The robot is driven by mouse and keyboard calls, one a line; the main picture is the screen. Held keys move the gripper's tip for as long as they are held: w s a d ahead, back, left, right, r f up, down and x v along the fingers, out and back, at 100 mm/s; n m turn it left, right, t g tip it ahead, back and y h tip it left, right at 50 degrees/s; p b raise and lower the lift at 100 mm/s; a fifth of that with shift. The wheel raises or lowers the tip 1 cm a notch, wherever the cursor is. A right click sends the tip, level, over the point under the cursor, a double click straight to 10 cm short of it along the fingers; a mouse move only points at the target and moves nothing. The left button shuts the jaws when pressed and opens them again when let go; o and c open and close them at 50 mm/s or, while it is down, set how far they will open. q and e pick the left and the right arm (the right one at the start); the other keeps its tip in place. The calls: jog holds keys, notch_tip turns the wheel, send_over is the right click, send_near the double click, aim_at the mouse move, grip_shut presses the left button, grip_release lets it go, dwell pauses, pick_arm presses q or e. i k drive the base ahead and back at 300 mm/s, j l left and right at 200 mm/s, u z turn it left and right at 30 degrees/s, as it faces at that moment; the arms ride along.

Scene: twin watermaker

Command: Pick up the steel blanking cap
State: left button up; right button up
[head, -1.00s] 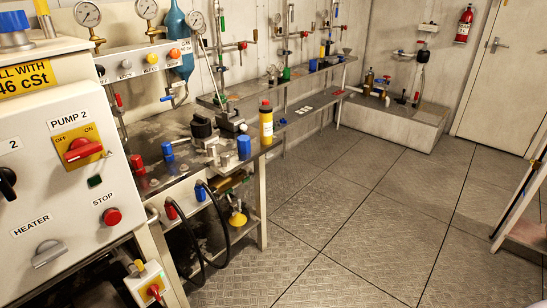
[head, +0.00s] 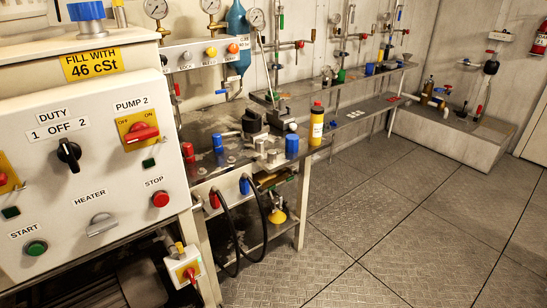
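I cannot single out the steel blanking cap for certain. Several small grey metal pieces (head: 272,157) lie close together on the steel workbench (head: 232,170), and they are too small to tell apart. Beside them stand a blue cylinder (head: 292,145), a blue-topped fitting (head: 217,142) and a red-topped fitting (head: 189,153). A dark block-shaped device (head: 254,122) stands just behind the metal pieces. Neither of my grippers is in view.
A white control cabinet (head: 95,140) with switches fills the left. A yellow bottle (head: 316,128) stands at the bench's right end. Black hoses (head: 228,235) loop below the bench front. A farther bench (head: 350,117) runs along the wall. The plate floor (head: 400,220) is clear.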

aim_at(272, 154)
jog(key=i+l+u, duration=0.25)
jog(key=i+l, duration=0.35)
jog(key=i+l+u, duration=0.25)
jog(key=i+l, duration=0.3)
jog(key=l, duration=0.15)
